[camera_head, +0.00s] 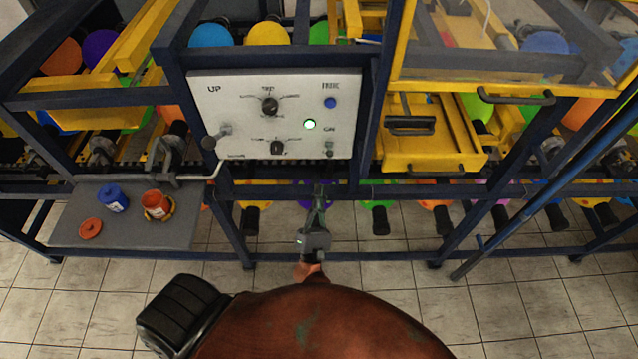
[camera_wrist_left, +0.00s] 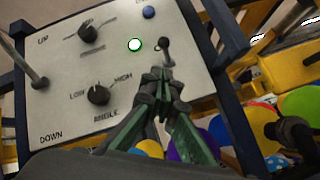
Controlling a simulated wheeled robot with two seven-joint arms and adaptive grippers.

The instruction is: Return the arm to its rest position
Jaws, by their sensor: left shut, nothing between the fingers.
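My left gripper (camera_head: 319,190) is in front of the machine, just below the white control panel (camera_head: 210,100). In the left wrist view its green-sided fingers (camera_wrist_left: 158,82) come together at the tips, with nothing between them. There the tips appear just under a small toggle switch (camera_wrist_left: 165,48) on the panel; whether they touch it cannot be told. In the head view that switch (camera_head: 329,148) sits above the fingertips. A round light (camera_head: 310,124) on the panel glows green. My right gripper is not in view.
A grey side shelf (camera_head: 70,225) at the left holds a blue container (camera_head: 113,198), an orange container (camera_head: 156,204) and an orange lid (camera_head: 90,228). A yellow drawer-like tray (camera_head: 420,150) is right of the panel. A blue pole (camera_head: 540,195) slants at the right. Tiled floor lies below.

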